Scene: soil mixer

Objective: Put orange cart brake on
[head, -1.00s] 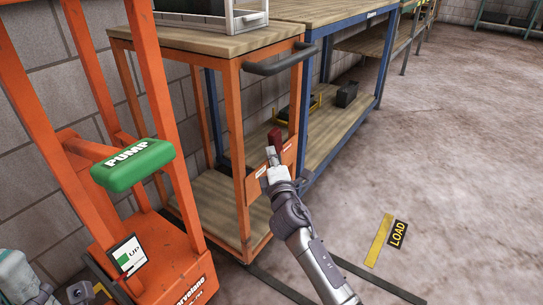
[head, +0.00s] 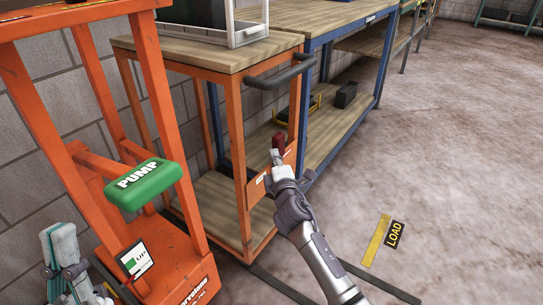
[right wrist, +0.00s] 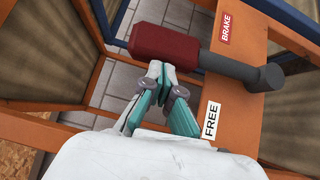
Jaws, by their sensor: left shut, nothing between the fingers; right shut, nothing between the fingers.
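The orange cart (head: 238,160) stands at the middle left, with a wooden top and lower shelf. Its brake lever has a red grip (head: 278,143), also seen in the right wrist view (right wrist: 165,42), on a dark grey shaft (right wrist: 228,66). The shaft crosses an orange plate between a red BRAKE label (right wrist: 227,28) and a white FREE label (right wrist: 212,120). My right gripper (right wrist: 158,68) is shut and empty, its tips at the FREE-side edge of the red grip; I cannot tell whether they touch. My left gripper (head: 60,240) is shut and empty at lower left.
An orange lift with a green PUMP handle (head: 143,185) stands left of the cart. A blue-framed workbench (head: 340,130) stands behind the cart. A LOAD floor marking (head: 394,234) lies at right.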

